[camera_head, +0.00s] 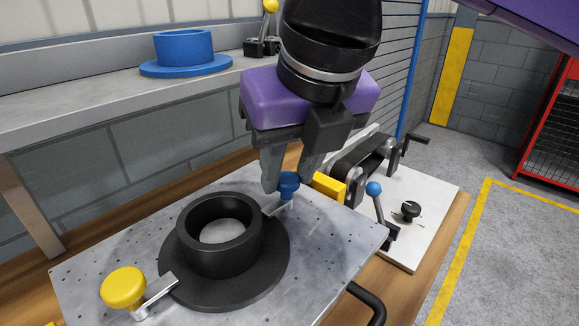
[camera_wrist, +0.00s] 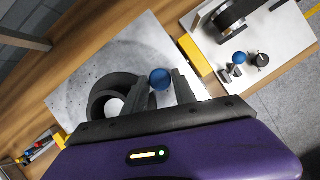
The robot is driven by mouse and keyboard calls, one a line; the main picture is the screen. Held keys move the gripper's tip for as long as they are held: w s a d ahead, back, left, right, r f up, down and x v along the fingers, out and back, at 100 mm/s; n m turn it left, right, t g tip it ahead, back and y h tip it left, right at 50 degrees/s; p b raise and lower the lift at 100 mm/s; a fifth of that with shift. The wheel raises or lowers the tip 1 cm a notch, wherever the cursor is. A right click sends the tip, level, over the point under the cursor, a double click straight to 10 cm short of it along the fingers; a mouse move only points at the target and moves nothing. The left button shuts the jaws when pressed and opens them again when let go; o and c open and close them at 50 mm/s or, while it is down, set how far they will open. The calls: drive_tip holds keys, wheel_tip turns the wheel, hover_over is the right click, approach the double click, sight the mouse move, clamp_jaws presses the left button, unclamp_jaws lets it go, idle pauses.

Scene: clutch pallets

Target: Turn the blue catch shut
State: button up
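The blue catch (camera_head: 288,185) stands at the far right edge of the black flanged ring (camera_head: 190,245), on the grey pallet plate (camera_head: 330,235). Its short metal arm points down-left towards the flange; I cannot tell whether its tip lies over the rim. My gripper (camera_head: 291,180) is open, pointing down, with one finger on each side of the blue knob. In the wrist view the knob (camera_wrist: 160,79) shows between the fingertips, closer to the left finger, with a small gap on the right. The yellow catch (camera_head: 124,288) is at the near left, its arm reaching to the flange.
A white board (camera_head: 425,215) to the right carries a blue-knobbed lever (camera_head: 374,188), a black knob (camera_head: 407,211) and a belt unit (camera_head: 360,165). A yellow block (camera_head: 329,187) sits just right of my gripper. A blue flanged part (camera_head: 185,55) rests on the rear shelf.

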drive_tip(key=o, duration=0.3)
drive_tip(key=shift+r, duration=0.1)
drive_tip(key=v, duration=0.7)
drive_tip(key=shift+r+p, duration=0.25)
drive_tip(key=shift+p, duration=0.1)
drive_tip(key=shift+s+d, duration=0.1)
